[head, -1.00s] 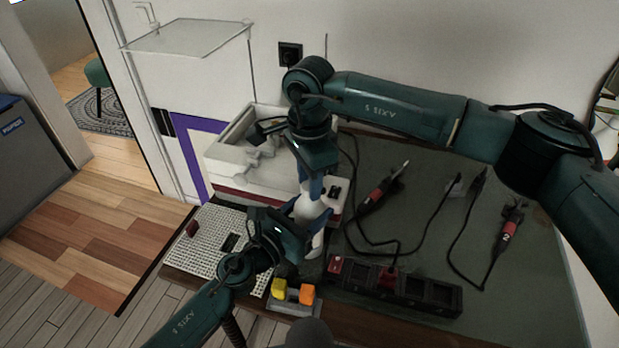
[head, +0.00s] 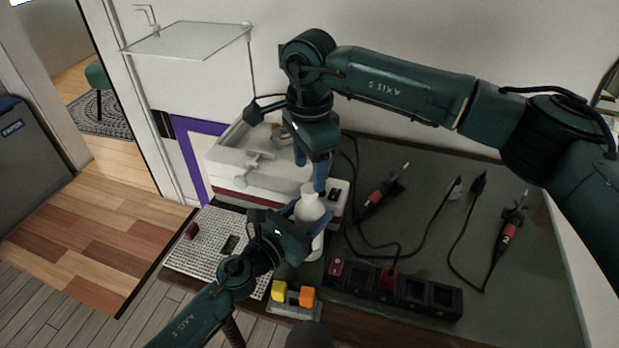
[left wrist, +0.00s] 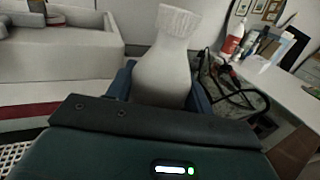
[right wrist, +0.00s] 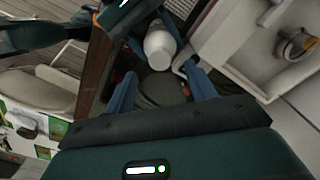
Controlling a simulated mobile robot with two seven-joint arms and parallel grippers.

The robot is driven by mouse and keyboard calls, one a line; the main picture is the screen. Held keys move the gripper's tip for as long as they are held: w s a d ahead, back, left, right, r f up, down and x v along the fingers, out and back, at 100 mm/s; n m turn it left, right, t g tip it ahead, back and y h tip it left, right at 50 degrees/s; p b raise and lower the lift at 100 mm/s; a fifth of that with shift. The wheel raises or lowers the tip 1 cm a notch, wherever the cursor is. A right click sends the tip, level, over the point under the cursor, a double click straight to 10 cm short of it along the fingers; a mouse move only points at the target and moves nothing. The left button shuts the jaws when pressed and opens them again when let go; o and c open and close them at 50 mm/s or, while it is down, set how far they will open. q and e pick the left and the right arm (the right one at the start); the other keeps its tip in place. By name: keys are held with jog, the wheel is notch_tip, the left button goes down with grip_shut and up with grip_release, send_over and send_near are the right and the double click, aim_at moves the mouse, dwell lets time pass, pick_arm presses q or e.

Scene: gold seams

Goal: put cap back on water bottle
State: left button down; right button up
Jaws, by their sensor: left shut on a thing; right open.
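A white water bottle (head: 309,203) stands upright at the table's front left, and its lower part is partly hidden by my left arm. My left gripper (head: 308,221) is shut around its body; the left wrist view shows the bottle (left wrist: 165,72) between the fingers. A white ribbed cap (left wrist: 178,21) sits on top of the bottle, and no gap shows under it. My right gripper (head: 311,172) is open and empty just above the bottle. In the right wrist view the bottle's white top (right wrist: 159,46) lies beyond the open fingers, touching neither.
A white tray-like box (head: 225,165) stands behind the bottle. A pegboard (head: 205,250) is to the left. In front are yellow (head: 279,290) and orange (head: 307,296) blocks. A black socket strip (head: 400,293) and corded tools (head: 378,196) lie to the right.

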notch_tip(320, 180, up, 8)
dwell(0.4)
pick_arm(q)
jog(key=c, duration=0.5)
grip_release()
pick_arm(e)
jog(key=shift+f, duration=0.1)
pick_arm(q)
jog(key=b+v, duration=0.3)
jog(key=v, duration=1)
pick_arm(e)
jog(key=shift+f, duration=1.4)
pick_arm(q)
jog(key=shift+a, duration=0.1)
pick_arm(e)
jog(key=shift+s, duration=0.1)
